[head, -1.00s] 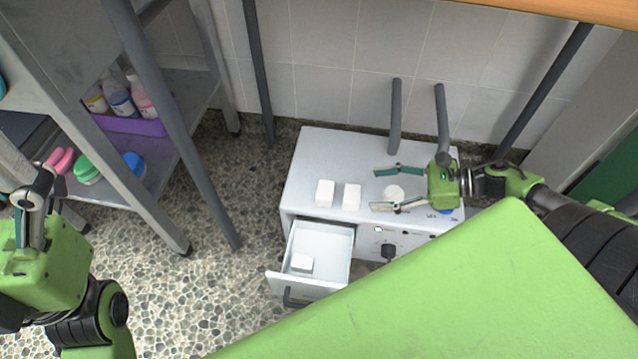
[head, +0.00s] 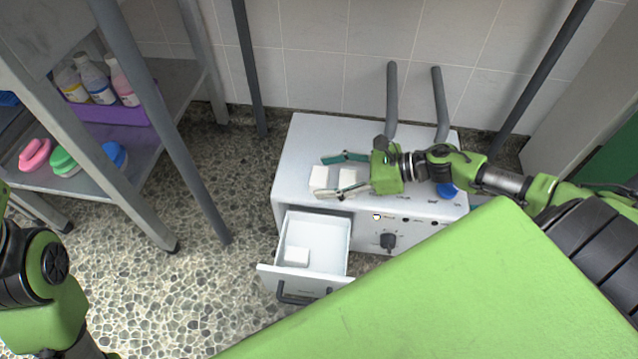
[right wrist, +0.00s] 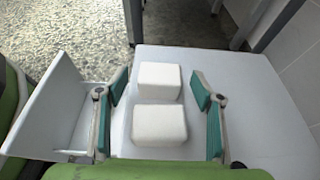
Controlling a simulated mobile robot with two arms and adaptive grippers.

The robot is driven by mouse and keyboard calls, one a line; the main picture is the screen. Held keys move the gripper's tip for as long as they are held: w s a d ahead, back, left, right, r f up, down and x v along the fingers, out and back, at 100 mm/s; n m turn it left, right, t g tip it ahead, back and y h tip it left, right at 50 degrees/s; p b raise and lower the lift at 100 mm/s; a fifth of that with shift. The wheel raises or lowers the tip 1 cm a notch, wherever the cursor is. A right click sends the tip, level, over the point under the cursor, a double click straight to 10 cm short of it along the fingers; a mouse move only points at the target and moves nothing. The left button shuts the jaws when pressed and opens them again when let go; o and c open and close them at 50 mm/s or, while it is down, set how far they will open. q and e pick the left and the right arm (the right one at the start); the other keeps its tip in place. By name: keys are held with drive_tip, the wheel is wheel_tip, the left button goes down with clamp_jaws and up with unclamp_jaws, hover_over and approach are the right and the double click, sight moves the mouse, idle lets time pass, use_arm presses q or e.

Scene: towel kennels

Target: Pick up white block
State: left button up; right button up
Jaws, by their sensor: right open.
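Two white blocks sit side by side on top of a white cabinet (head: 300,140): the left block (head: 318,178) and the right block (head: 347,178). A third white block (head: 297,255) lies in the open drawer (head: 322,235). My right gripper (head: 324,177) is open above the cabinet top, with a finger on either side of the pair. In the right wrist view, the far block (right wrist: 159,80) lies between the fingertips (right wrist: 158,86) and the near block (right wrist: 160,122) lies deeper between the fingers. Both blocks look apart from the fingers. My left gripper is out of view.
A blue round thing (head: 447,191) is on the cabinet's right. Two grey bars (head: 391,100) rise behind it. A metal shelf (head: 180,100) at left holds bottles (head: 97,82) in a purple bin (head: 105,110) and coloured brushes (head: 62,160). Pebbled floor lies between.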

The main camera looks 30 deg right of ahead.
drive_tip(key=shift+w+a+f, duration=0.1)
drive_tip(key=shift+w+a, duration=0.1)
drive_tip(key=shift+a, duration=0.05)
drive_tip(key=c, duration=1.3)
